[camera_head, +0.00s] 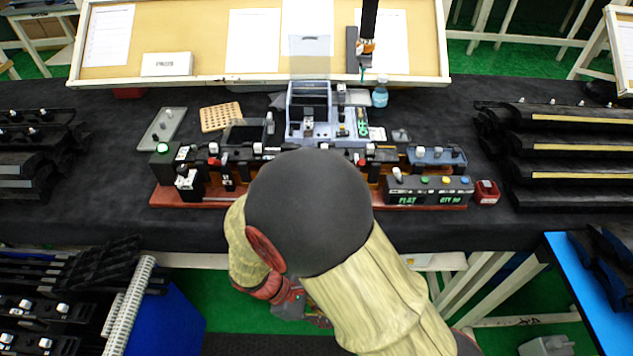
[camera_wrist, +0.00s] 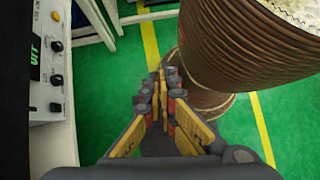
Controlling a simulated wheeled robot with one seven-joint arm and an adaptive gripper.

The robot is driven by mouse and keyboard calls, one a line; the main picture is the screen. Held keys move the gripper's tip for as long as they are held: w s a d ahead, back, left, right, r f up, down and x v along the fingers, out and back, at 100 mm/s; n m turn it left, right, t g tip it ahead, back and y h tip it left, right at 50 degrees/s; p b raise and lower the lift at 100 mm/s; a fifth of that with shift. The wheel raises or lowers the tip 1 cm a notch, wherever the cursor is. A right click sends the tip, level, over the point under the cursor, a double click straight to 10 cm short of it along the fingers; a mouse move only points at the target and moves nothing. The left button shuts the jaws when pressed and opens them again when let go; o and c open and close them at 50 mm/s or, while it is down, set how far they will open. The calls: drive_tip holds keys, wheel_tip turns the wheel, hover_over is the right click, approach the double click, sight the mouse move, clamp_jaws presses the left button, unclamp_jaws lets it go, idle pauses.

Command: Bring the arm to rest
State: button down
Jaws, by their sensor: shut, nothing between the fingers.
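My arm is bent in front of the head camera, with a dark round joint and pale yellow sleeves covering the lower middle of the picture. My gripper (camera_wrist: 163,78) is shut and empty in the wrist view, its yellow and grey fingers together over the green floor (camera_wrist: 112,90). In the head view, the arm's end is low, in front of the bench edge and below its top. The gripper is mostly hidden there by my arm.
A black-topped bench (camera_head: 90,225) carries a fixture (camera_head: 308,100), a control box (camera_head: 430,190) and a perforated board (camera_head: 221,116). Dark parts on racks (camera_head: 570,145) stand right and left. In the wrist view, a white panel with knobs (camera_wrist: 52,130) is close at left.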

drive_tip(key=d+r+m+t+y, duration=0.2)
drive_tip(key=d+r+m, duration=0.3)
drive_tip(key=r, duration=0.5)
drive_tip(key=d+r+m+t+y, duration=0.3)
drive_tip(key=d+r+m, duration=0.2)
drive_tip(key=r, duration=0.6)
drive_tip(key=d+r+m+t+y, duration=0.2)
drive_tip(key=d+r+m, duration=0.4)
drive_tip(key=r, duration=0.4)
drive_tip(key=shift+w+r+y, duration=0.15)
drive_tip(key=shift+w+y, duration=0.2)
drive_tip(key=shift+y, duration=0.15)
drive_tip(key=shift+d, duration=0.1)
